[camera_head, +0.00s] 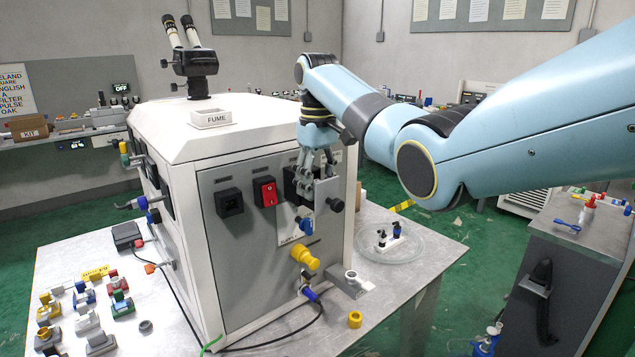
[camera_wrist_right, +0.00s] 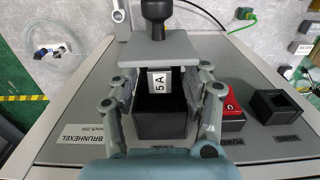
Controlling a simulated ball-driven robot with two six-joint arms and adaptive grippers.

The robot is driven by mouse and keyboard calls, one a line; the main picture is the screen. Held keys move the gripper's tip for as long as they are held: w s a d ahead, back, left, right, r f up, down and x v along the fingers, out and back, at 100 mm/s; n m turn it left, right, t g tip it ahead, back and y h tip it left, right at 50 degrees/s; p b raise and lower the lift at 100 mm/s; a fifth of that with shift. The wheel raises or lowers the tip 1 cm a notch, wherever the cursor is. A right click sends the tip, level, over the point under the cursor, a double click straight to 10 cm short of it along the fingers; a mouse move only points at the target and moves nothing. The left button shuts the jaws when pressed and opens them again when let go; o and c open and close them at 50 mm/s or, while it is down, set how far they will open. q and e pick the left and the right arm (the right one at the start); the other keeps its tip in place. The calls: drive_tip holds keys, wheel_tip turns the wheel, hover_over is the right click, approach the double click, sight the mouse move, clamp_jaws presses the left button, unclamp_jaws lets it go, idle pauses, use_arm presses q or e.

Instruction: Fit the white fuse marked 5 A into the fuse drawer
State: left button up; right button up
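The white fuse marked 5 A (camera_wrist_right: 160,82) shows in the right wrist view, label up, between the black housing (camera_wrist_right: 160,122) and the grey drawer front (camera_wrist_right: 155,48) with its black knob. It appears to lie in the pulled-out fuse drawer. In the head view the drawer front (camera_head: 327,190) stands out from the machine's grey panel. My right gripper (camera_wrist_right: 160,85) has its fingers spread on both sides of the fuse, with gaps beside it. It also shows at the drawer in the head view (camera_head: 318,172). The fingertips are partly hidden. My left gripper is out of view.
The machine (camera_head: 240,145) stands on a metal table, with a red switch (camera_head: 266,191) and black socket (camera_head: 229,202) left of the drawer. A yellow knob (camera_head: 305,256) sticks out below. A glass dish (camera_head: 420,245) with small parts stands right. Several connectors crowd the table's left.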

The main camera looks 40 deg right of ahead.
idle(0.5)
drive_tip(key=shift+r, duration=1.75)
drive_tip(key=shift+d, duration=0.15)
